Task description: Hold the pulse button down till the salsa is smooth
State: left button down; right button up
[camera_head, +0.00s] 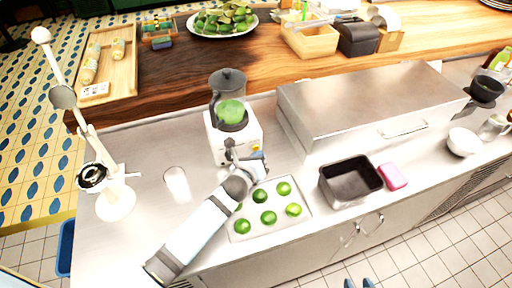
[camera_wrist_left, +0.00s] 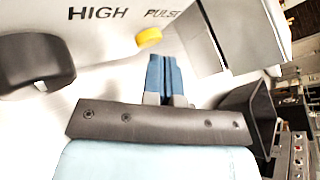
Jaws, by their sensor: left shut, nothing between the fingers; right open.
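The blender (camera_head: 226,85) stands upright on its white base (camera_head: 240,140), with a dark lid and green salsa (camera_head: 231,112) in the jar. How smooth the salsa is cannot be told. In the left wrist view, the yellow pulse button (camera_wrist_left: 149,38) sits beside the printed words HIGH and PULSE, with a dark knob (camera_wrist_left: 35,62) to the left. My left gripper (camera_wrist_left: 165,58) is shut and empty, its blue fingertips very close to the button, just below and right of it. Contact cannot be told. My right gripper (camera_head: 358,284) is open and empty at the bottom edge.
A white tray of limes (camera_head: 268,217) lies close by my left arm. A dark bin (camera_head: 350,182) and pink sponge (camera_head: 393,176) are to the right. A large steel box (camera_head: 365,100) stands right of the blender. A white lamp-like stand (camera_head: 115,205) is at left.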

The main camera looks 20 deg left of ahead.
pick_arm(q)
jog(key=shift+w+a, duration=0.25)
jog(key=shift+w, duration=0.1)
dwell(0.7)
dwell(2.9)
jog(key=shift+s+d+p, duration=0.35)
jog(key=shift+s+d, duration=0.15)
jog(key=shift+s, duration=0.25)
jog(key=shift+s+d+p, duration=0.15)
jog(key=shift+s+d, duration=0.6)
jog(key=shift+s, duration=0.3)
jog(key=shift+s+d+p, duration=0.15)
jog(key=shift+s+d, duration=0.55)
jog(key=shift+s, duration=0.3)
